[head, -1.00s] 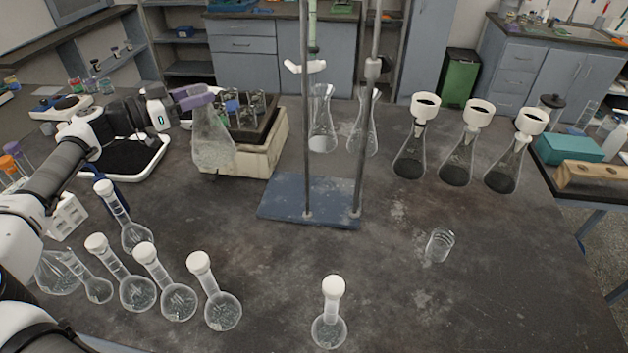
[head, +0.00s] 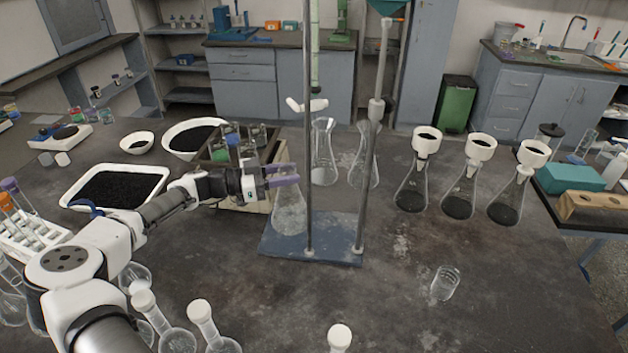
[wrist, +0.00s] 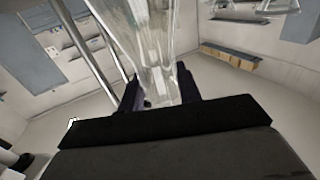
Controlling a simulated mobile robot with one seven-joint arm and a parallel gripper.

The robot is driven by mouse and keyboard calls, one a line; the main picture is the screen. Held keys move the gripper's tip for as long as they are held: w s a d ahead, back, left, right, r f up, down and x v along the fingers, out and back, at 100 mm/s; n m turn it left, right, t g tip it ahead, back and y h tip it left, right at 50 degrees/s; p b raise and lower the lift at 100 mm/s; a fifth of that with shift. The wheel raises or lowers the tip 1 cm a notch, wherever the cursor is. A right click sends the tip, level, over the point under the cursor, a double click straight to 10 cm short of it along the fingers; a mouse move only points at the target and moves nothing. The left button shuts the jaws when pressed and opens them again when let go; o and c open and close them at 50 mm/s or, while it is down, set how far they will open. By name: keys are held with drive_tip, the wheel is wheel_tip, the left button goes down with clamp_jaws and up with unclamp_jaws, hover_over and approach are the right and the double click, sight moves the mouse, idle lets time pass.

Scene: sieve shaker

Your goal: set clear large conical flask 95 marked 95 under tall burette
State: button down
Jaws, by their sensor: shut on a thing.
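My gripper (head: 283,178) is shut on the neck of a clear conical flask (head: 290,213) and holds it upright; no marking on it is readable. The flask is just left of the front-left rod, with its bottom over or beside the left part of the blue stand base (head: 330,254). I cannot tell whether it touches the base. The tall burette (head: 315,60) is a pale green tube on the stand, above a white clamp (head: 307,105). In the wrist view the glass (wrist: 152,50) rises between the dark fingers (wrist: 160,95).
Two clear flasks (head: 324,165) (head: 364,172) show behind the rods. Several funnel-topped flasks (head: 411,192) stand to the right. A beaker (head: 445,284) stands front right. A box with a rack (head: 275,160) is close behind my gripper.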

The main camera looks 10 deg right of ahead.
drive_tip(key=d+f+b, duration=0.2)
drive_tip(key=d+f, duration=0.1)
drive_tip(key=d, duration=0.4)
drive_tip(key=shift+f+b, duration=0.25)
drive_tip(key=shift+b, duration=0.15)
drive_tip(key=shift+f, duration=0.15)
drive_tip(key=c, duration=1)
unclamp_jaws()
drive_tip(key=shift+o, duration=0.2)
drive_tip(key=a, duration=1.2)
